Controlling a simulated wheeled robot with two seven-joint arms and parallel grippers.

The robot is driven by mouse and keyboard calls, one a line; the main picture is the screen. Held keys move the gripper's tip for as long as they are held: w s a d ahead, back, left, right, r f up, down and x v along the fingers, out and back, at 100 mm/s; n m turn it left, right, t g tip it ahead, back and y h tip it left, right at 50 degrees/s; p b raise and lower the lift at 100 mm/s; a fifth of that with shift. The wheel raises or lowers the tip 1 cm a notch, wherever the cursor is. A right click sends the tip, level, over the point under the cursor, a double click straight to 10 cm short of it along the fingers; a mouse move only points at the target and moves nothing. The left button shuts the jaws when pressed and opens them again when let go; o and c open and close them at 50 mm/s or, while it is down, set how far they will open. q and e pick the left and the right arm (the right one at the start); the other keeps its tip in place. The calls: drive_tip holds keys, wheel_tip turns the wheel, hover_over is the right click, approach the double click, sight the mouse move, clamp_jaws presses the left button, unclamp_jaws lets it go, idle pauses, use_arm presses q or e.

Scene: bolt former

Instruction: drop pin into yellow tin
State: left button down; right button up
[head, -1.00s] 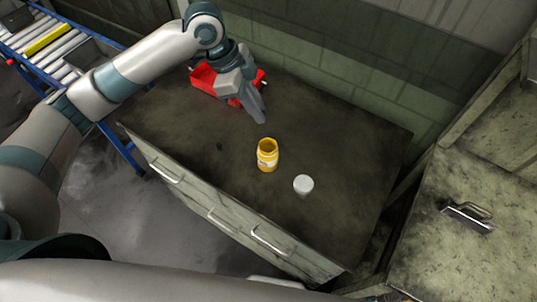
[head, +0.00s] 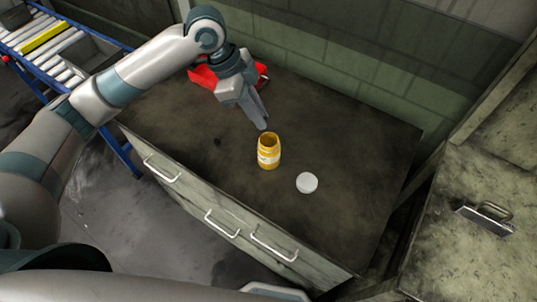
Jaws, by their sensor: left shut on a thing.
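The yellow tin (head: 269,153) stands upright and open on the dark worktop, with a pale label on its side. My left gripper (head: 262,125) points down just behind the tin, its fingertips close to the rim and slightly to its left. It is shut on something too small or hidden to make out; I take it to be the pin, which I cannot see. My right gripper is not in view.
A white round lid (head: 307,183) lies right of the tin. A red bin (head: 205,76) stands at the back left, partly behind my gripper. The worktop (head: 340,130) is clear at right. A small dark spot (head: 217,141) is at left. A conveyor (head: 45,45) stands beyond.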

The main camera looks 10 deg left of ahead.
use_arm(q)
drive_tip(key=shift+f, duration=0.2)
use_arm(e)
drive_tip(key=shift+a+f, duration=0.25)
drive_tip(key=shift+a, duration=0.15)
use_arm(q)
drive_tip(key=c, duration=1.7)
unclamp_jaws()
drive_tip(key=shift+o, duration=0.2)
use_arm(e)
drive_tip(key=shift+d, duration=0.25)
use_arm(q)
drive_tip(key=shift+r, duration=0.1)
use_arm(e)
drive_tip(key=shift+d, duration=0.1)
